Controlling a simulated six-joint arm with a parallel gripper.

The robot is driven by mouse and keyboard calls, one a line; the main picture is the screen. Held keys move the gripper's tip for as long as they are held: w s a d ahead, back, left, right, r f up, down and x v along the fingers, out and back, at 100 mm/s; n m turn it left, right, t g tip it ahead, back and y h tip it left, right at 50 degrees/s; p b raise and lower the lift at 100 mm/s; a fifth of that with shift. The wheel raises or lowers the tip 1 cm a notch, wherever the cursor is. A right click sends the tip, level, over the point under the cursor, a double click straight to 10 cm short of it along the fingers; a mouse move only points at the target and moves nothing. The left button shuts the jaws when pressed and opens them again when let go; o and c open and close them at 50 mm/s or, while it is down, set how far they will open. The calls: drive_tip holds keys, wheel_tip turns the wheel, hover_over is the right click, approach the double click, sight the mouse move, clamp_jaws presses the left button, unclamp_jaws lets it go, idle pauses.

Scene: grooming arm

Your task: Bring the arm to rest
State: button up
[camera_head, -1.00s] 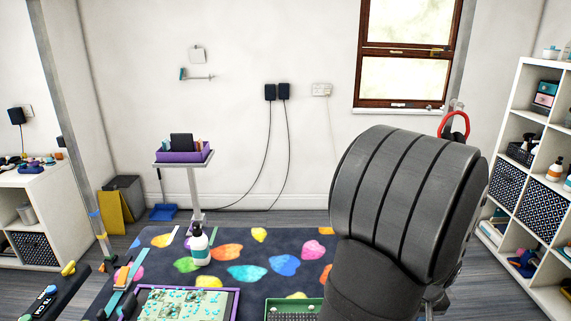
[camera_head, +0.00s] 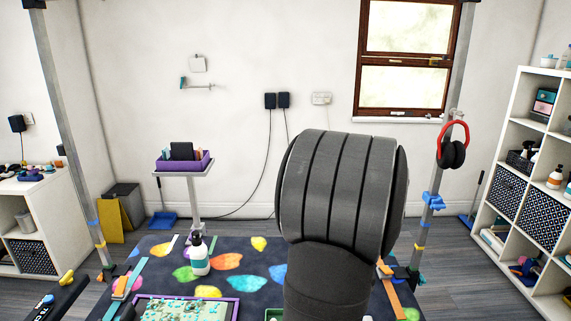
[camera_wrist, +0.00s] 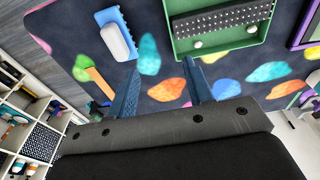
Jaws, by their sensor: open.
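My arm (camera_head: 335,200) stands raised in the middle of the head view, in front of the table, and hides my gripper there. In the wrist view my gripper (camera_wrist: 160,68) shows two blue fingers, spread apart with nothing between them. They point over the dark table mat (camera_wrist: 75,40) with coloured petal shapes. A green tray (camera_wrist: 182,52) holding a dark studded piece lies beyond the right finger. A blue item with a white block (camera_wrist: 115,42) lies beyond the left finger. I cannot tell how high the fingers are above the mat.
A white pump bottle (camera_head: 199,256) and a purple-rimmed tray (camera_head: 236,310) are on the table's left part. Uprights stand on both sides, with red earmuffs (camera_head: 452,150) on the right one. Shelves (camera_head: 512,180) stand at the right; a purple caddy (camera_head: 183,163) stands behind.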

drive_tip(key=a, duration=0.1)
drive_tip(key=w+a+f, duration=0.1)
drive_tip(key=a, duration=0.1)
drive_tip(key=w+a, duration=0.1)
drive_tip(key=a, duration=0.1)
drive_tip(key=shift+f, duration=0.15)
drive_tip(key=s+d, duration=0.4)
drive_tip(key=d, duration=0.3)
drive_tip(key=s+d, duration=0.4)
drive_tip(key=d, duration=0.4)
drive_tip(key=shift+s+d+r, duration=0.2)
drive_tip(key=shift+r, duration=0.1)
